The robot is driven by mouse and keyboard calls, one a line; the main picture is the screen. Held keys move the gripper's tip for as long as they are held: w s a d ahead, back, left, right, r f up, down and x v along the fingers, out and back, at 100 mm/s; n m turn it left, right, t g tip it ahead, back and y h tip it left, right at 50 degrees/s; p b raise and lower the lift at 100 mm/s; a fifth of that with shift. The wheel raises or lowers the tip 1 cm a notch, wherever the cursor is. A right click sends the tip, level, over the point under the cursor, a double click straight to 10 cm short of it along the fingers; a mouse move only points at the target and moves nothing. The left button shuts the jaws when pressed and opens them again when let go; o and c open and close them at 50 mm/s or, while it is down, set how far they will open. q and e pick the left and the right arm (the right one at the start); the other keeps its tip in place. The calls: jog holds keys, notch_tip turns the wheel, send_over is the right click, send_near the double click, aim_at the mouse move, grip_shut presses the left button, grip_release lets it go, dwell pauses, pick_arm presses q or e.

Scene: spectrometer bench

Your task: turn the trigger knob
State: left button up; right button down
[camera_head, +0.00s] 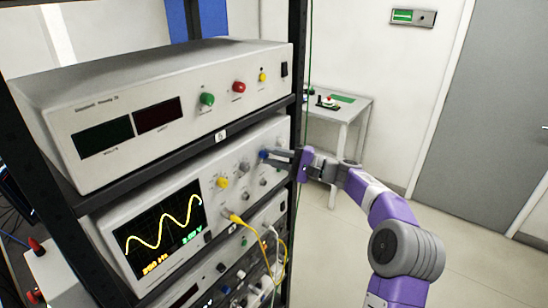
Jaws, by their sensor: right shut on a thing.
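The oscilloscope (112,222) sits on the middle shelf of a black rack, its screen lit with a yellow wave and number readouts. Its front panel carries a yellow knob (222,182), a grey knob (243,167) and a blue knob (263,154) near the right end. My right gripper (272,157) reaches in from the right and is shut on the blue knob; its fingers partly hide it. Knob labels are too small to read, so I cannot tell which is marked trigger. My left gripper is out of view.
A power supply (60,95) with green, red and yellow terminals sits on the shelf above. Yellow and white cables (262,232) hang below the oscilloscope panel. The black rack post (297,60) stands close to my gripper. A small table (350,112) stands behind; the floor at right is clear.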

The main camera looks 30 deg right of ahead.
jog(key=c, duration=1)
grip_release()
jog(key=shift+o, duration=0.2)
jog(key=r+v, duration=0.1)
jog(key=v, duration=0.6)
jog(key=shift+s+d+f+b, duration=0.2)
jog(key=shift+f+b, duration=0.1)
jog(key=shift+f, duration=0.2)
